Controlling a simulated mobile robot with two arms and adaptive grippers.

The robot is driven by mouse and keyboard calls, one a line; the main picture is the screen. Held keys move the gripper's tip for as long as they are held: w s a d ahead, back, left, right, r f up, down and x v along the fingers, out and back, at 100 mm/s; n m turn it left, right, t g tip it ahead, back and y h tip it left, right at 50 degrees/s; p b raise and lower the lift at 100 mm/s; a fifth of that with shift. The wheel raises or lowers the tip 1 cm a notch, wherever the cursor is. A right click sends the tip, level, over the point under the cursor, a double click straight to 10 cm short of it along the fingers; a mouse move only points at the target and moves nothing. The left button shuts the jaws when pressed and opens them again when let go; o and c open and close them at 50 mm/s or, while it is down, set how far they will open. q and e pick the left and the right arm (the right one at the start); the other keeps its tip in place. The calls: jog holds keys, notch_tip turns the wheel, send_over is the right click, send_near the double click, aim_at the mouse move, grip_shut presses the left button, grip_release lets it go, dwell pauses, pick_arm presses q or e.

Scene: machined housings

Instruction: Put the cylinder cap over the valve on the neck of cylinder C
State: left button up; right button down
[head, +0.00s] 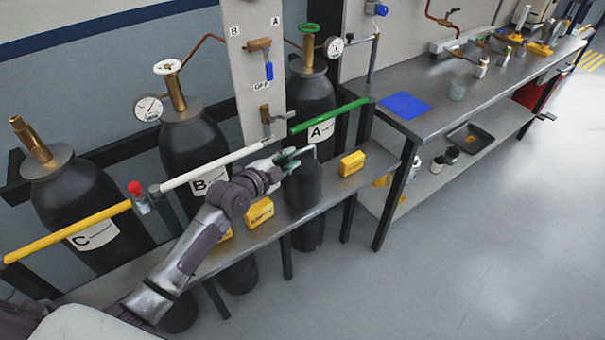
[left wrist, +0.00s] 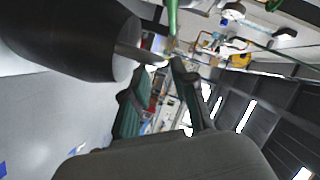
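Cylinder C (head: 75,205) stands at the far left behind a yellow bar, its brass valve neck (head: 33,140) bare and without a handwheel. The dark grey cylinder cap (head: 303,188) stands upright on the narrow ledge in front of cylinder A, with a bent metal handle on top. In the left wrist view the cap (left wrist: 70,38) fills the upper left, its handle pointing to the fingertips. My left gripper (head: 285,161) is at the cap's top, beside the handle. Its green-padded fingers (left wrist: 155,85) are spread with a gap between them. My right gripper is out of view.
Cylinder B (head: 190,145) and cylinder A (head: 312,100) stand behind white and green bars. Yellow blocks (head: 259,212) and (head: 351,163) sit on the ledge (head: 330,190) on both sides of the cap. A metal workbench (head: 455,110) stands at right; the floor (head: 450,260) is clear.

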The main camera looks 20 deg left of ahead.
aim_at(298, 153)
pick_arm(q)
jog(key=x, duration=0.6)
jog(key=shift+f, duration=0.1)
jog(key=shift+s, duration=0.1)
grip_shut()
jog(key=shift+r, duration=0.2)
